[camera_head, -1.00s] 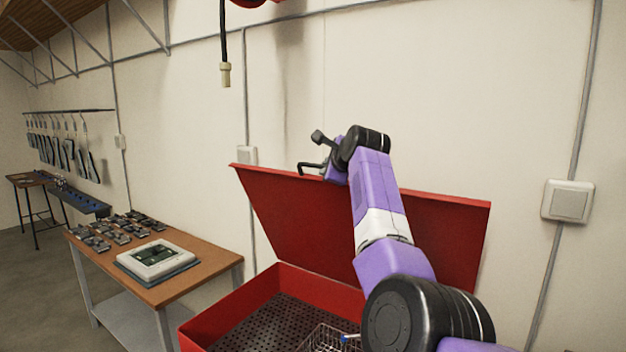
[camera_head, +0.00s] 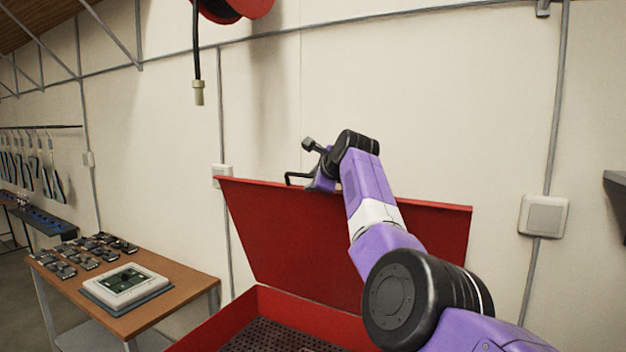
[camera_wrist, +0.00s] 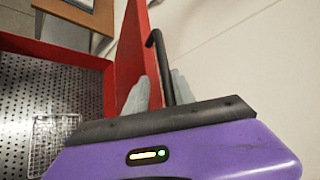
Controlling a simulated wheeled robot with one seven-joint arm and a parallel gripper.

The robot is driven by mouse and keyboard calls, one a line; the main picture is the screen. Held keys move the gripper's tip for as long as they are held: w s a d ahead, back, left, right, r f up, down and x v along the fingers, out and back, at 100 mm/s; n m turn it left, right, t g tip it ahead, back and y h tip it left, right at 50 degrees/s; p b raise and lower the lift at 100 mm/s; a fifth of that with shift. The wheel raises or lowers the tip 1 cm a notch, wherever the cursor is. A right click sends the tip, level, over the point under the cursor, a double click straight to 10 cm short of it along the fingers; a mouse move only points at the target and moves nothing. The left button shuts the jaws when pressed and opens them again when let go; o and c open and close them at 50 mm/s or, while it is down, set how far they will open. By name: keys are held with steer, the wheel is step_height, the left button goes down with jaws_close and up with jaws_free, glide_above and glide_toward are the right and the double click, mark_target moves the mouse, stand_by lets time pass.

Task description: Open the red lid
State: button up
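The red lid (camera_head: 300,235) stands raised, leaning back at the rear of the red box (camera_head: 225,322), close to the wall. My gripper (camera_wrist: 158,92) is at the lid's upper edge. In the wrist view its two grey fingers stand apart, with the black bent handle (camera_wrist: 157,58) of the lid between them. A gap shows on the left side of the handle, and the right finger is close beside it. The lid (camera_wrist: 130,45) is seen nearly edge-on there. In the head view my arm hides part of the lid, and the fingertips are hard to make out.
The box has a perforated floor (camera_wrist: 45,90) and a wire basket (camera_wrist: 50,135) inside. A wooden table (camera_head: 180,300) at left holds a white device (camera_head: 125,283) and several small parts. A cable (camera_head: 197,60) hangs above. A wall switch (camera_head: 543,215) is at right.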

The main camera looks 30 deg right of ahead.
steer(key=shift+r, duration=0.1)
stand_by(0.3)
steer(key=b+v, duration=0.4)
steer(key=v, duration=0.4)
steer(key=shift+c, duration=0.4)
